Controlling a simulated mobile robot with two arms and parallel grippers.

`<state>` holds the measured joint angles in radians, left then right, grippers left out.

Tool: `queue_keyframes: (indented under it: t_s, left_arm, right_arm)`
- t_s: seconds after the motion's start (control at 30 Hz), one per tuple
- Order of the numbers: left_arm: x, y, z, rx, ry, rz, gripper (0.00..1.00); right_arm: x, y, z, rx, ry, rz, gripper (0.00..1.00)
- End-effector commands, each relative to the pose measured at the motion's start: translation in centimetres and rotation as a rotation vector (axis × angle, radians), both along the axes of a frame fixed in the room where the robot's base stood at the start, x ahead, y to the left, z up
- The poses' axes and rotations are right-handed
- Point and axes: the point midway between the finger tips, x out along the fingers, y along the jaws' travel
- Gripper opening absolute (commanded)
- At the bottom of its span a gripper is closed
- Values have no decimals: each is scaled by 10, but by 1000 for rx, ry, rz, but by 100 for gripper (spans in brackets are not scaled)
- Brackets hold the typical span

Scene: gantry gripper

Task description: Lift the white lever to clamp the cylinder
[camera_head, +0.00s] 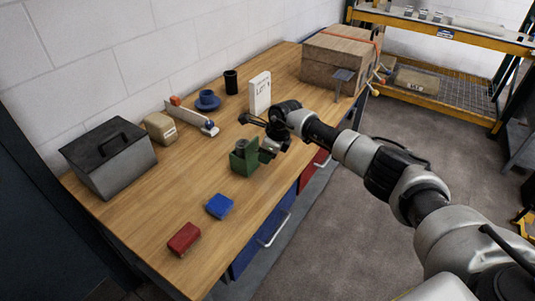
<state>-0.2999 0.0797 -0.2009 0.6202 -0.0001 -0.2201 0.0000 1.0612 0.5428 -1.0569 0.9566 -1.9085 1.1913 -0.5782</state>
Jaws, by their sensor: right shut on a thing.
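A green clamp fixture (243,163) stands on the wooden workbench near its front edge. A dark grey cylinder (241,144) sits upright in its top. My right gripper (266,153) is at the right side of the fixture, close against it, with its arm reaching in from the right. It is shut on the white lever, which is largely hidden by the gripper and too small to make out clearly. Whether the cylinder is clamped cannot be told. My left gripper is not in view.
A blue block (220,206) and a red block (184,239) lie nearer on the workbench (133,222). A grey metal box (110,160) stands at the left, a white carton (260,92) behind the fixture, and a wooden crate (330,62) at the far end.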

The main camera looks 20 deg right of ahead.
Motion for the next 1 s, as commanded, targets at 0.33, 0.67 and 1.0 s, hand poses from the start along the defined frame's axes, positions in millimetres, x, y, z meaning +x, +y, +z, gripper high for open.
queue_keyframes:
  t_s: [0.33,0.67,1.0]
  left_arm:
    - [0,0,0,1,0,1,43]
    - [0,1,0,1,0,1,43]
    - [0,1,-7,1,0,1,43]
  right_arm:
    - [-1,0,-2,-2,6,2,0]
    - [-1,0,-1,-1,5,1,60]
    - [-6,-6,21,-2,-1,2,60]
